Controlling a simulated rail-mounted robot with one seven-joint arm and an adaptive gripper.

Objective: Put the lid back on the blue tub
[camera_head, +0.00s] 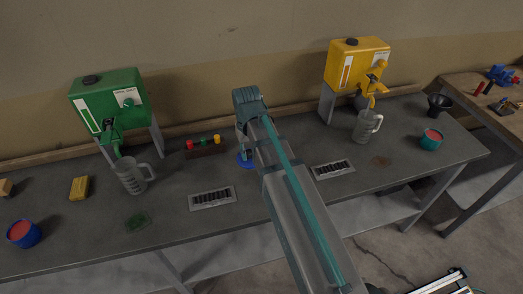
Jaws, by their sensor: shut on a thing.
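The blue tub (24,236) stands open at the far left front of the bench, with red contents showing at its top. A blue disc that looks like the lid (243,162) is at the middle of the bench, partly hidden by my arm. My gripper (242,151) is directly at this lid, mostly hidden behind my arm, and is shut on it. I cannot tell whether the lid touches the bench or hangs just above it. A teal tub (430,141), also with red contents, stands at the right.
A green dispenser (108,98) and clear jug (133,177) stand left, with a yellow block (79,188). A rack with coloured caps (205,148) is near my gripper. A yellow dispenser (355,65), another jug (366,126) and a black funnel (439,104) stand right. The bench's front strip is mostly clear.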

